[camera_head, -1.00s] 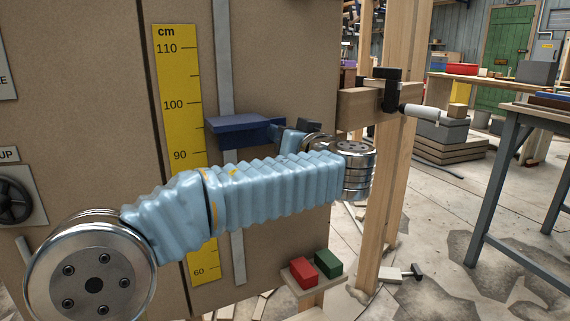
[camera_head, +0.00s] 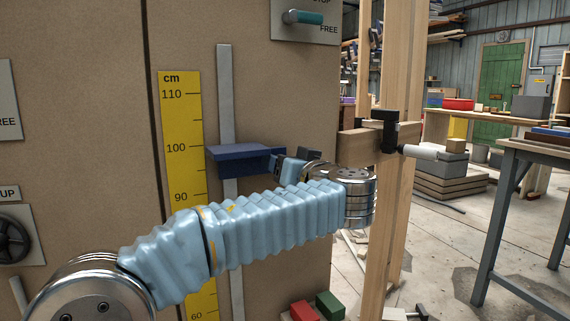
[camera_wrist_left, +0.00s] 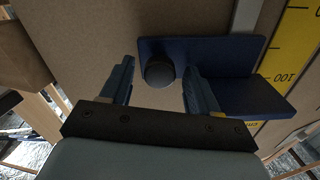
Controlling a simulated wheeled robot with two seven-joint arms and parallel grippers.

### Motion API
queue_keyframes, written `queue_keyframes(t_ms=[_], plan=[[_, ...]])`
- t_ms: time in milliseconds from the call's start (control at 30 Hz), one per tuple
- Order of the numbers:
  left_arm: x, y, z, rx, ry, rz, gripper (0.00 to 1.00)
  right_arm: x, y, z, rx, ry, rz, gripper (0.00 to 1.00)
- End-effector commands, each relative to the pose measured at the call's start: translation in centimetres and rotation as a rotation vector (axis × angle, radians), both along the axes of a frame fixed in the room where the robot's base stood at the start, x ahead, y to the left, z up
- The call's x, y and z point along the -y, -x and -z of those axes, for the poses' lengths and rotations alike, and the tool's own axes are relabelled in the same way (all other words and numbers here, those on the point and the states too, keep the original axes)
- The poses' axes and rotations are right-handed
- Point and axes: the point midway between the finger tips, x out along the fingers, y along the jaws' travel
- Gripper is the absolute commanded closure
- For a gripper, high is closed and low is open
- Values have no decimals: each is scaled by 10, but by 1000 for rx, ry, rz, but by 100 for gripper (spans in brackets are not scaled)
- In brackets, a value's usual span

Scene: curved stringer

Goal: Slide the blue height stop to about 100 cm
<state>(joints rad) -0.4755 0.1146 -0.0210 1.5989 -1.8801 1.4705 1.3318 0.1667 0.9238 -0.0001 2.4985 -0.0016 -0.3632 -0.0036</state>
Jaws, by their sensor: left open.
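The dark blue height stop (camera_head: 240,158) sits on a grey vertical rail in the head view, its left edge close to the 100 mark of the yellow scale (camera_head: 178,120). The stop also shows in the wrist view (camera_wrist_left: 260,98), with its flat plate beside the scale near the 100 mark. A round dark knob (camera_wrist_left: 160,70) stands out from the stop. My left gripper (camera_wrist_left: 161,78) is open, with one finger on each side of the knob; I cannot tell whether a finger touches it. In the head view my left gripper (camera_head: 290,167) is at the stop's right end, partly hidden.
A panel with a teal lever (camera_head: 304,18) marked FREE is above right. A clamp (camera_head: 388,130) on a wooden post stands right of the board. Red (camera_head: 304,311) and green (camera_head: 330,304) blocks sit low. A workbench (camera_head: 515,150) stands at far right.

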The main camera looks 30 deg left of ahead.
Motion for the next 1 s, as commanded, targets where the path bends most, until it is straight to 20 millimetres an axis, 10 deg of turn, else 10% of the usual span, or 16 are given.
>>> queue_keyframes(t_ms=[1000], plan=[[116,76,0,0,0,0,39,4,-1,15,2,5,7,57]])
